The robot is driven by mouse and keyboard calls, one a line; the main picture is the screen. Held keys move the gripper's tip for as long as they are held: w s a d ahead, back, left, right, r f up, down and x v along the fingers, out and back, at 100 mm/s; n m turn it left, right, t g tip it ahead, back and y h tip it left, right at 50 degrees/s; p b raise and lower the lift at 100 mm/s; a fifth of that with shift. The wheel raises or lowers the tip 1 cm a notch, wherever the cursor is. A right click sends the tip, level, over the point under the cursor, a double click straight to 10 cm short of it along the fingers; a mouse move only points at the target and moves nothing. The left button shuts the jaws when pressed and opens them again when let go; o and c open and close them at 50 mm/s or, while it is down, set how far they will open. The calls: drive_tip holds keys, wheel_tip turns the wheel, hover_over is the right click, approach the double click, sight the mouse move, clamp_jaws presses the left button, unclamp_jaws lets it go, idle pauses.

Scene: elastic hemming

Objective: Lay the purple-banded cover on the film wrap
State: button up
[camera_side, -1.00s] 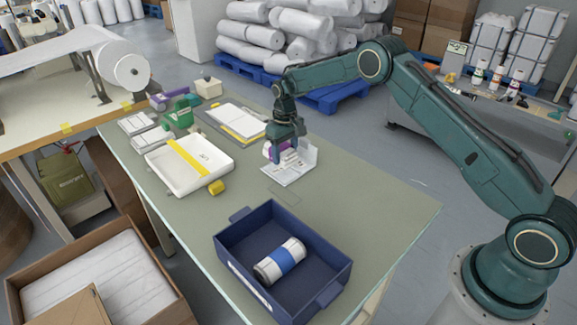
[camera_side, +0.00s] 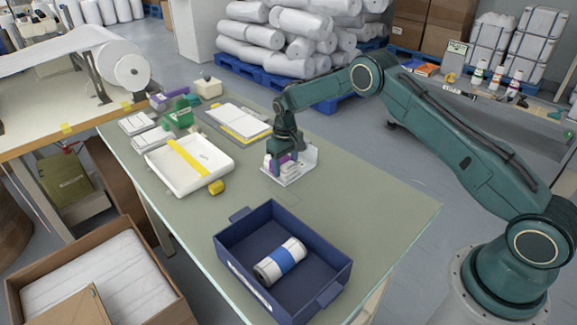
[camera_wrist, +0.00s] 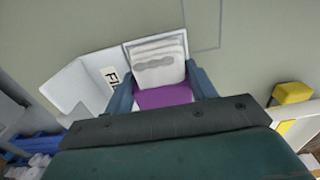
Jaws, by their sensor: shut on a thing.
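My gripper (camera_side: 281,166) is shut on the purple-banded cover (camera_wrist: 160,66), a folded white, ribbed piece with a purple band (camera_wrist: 163,97) between the fingers. The cover hangs low over a white plate with a raised panel, the film wrap place (camera_side: 303,165); it also shows in the wrist view (camera_wrist: 75,88), where only the letters "FI" of its label are readable. My fingers stand inside the raised panel. The cover hides most of the plate, and I cannot tell whether it touches it.
A blue bin (camera_side: 232,240) holding a blue-banded roll stands at the front. A white tray with a yellow band (camera_side: 165,176) and a small yellow block (camera_side: 217,187) are to the left. A white board (camera_side: 240,118) lies behind. The table to the right is clear.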

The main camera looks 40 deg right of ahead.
sight(285, 162)
drive_tip(key=shift+f, duration=0.1)
drive_tip(key=o, duration=1)
wheel_tip(285, 162, up, 12)
drive_tip(key=shift+r, duration=0.15)
drive_tip(key=shift+r, duration=0.1)
idle(0.5)
